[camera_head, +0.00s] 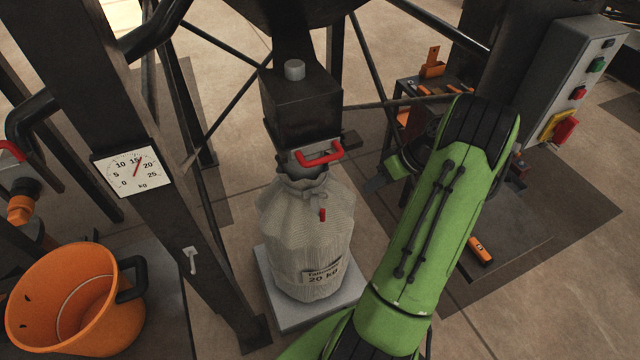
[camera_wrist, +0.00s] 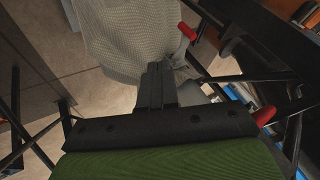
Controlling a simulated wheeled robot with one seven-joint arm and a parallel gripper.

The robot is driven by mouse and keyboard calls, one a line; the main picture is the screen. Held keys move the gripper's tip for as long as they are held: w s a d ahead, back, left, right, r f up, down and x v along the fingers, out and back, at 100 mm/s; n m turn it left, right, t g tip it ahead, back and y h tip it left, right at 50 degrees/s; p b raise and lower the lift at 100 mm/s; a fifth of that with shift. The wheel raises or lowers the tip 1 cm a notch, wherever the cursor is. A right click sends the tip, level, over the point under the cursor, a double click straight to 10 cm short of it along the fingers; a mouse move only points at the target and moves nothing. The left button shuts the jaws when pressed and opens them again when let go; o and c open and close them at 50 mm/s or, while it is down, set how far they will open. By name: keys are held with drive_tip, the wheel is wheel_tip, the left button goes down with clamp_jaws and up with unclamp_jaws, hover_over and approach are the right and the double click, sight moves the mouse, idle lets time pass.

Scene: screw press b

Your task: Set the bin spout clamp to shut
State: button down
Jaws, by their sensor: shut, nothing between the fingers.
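The bin spout (camera_head: 300,100) is a dark square chute above a tied, pale woven sack (camera_head: 305,235). A red U-shaped handle (camera_head: 320,154) sits on the spout's front, just above the sack's neck. A small red-tipped lever (camera_head: 322,214) hangs down in front of the sack's upper part. I cannot tell from the frames which belongs to the clamp. My gripper (camera_head: 370,186) is right of the sack, apart from it, partly hidden by my green arm. In the wrist view, its shut fingers (camera_wrist: 154,80) are empty, with the sack (camera_wrist: 125,35) beyond and a red grip (camera_wrist: 187,31) to their right.
The sack stands on a pale scale plate (camera_head: 285,310). A dark post with a dial (camera_head: 133,170) and an orange bucket (camera_head: 65,300) are at left. A grey control box (camera_head: 565,85) and dark frame braces stand at right. Open floor shows between sack and post.

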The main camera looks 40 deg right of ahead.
drive_tip(key=w+a+f+b, duration=0.4)
drive_tip(key=w+a+f, duration=0.1)
drive_tip(key=a+f, duration=0.3)
